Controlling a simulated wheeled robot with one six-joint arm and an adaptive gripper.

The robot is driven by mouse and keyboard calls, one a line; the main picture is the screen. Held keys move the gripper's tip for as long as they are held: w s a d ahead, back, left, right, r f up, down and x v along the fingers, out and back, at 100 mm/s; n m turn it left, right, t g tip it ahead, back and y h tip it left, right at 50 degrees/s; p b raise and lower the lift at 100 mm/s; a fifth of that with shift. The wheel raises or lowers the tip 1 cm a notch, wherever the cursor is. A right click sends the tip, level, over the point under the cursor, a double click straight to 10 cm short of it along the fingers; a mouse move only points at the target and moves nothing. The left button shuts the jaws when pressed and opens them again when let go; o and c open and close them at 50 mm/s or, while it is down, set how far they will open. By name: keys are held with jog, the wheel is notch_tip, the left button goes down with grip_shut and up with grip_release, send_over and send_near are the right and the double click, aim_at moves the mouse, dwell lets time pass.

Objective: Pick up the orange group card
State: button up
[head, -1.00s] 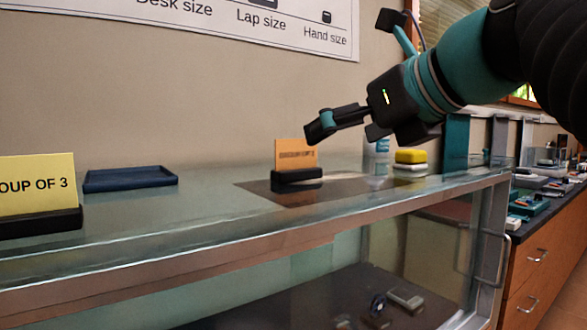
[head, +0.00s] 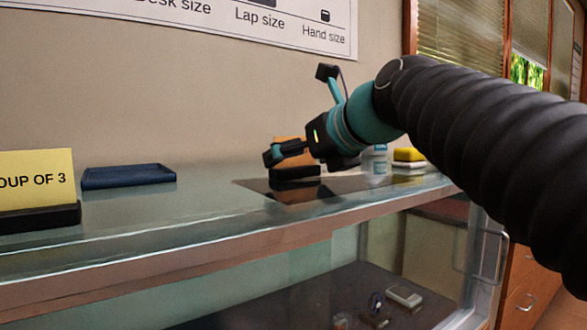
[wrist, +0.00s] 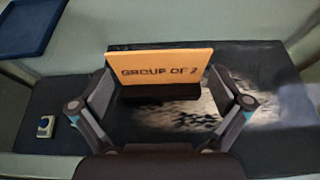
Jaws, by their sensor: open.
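The orange group card (wrist: 160,60) stands upright in a black holder (head: 295,173) on the glass counter. In the wrist view its lettering begins "GROUP OF"; the last character is hard to read. My gripper (wrist: 160,92) is open and empty, with one finger towards each side of the card. In the head view my gripper (head: 273,155) overlaps the card (head: 299,160) and hides much of it. I cannot tell whether a finger touches the card.
A yellow card (head: 35,180) in a black holder and a blue tray (head: 128,176) are on the left. A clear bottle (head: 375,160) and a yellow-and-white stack (head: 408,156) stand to the right. The wall is behind.

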jog(key=shift+w+a+f, duration=0.2)
jog(key=shift+w+a, duration=0.05)
jog(key=shift+w, duration=0.1)
jog(key=c, duration=0.8)
jog(key=shift+r, duration=0.15)
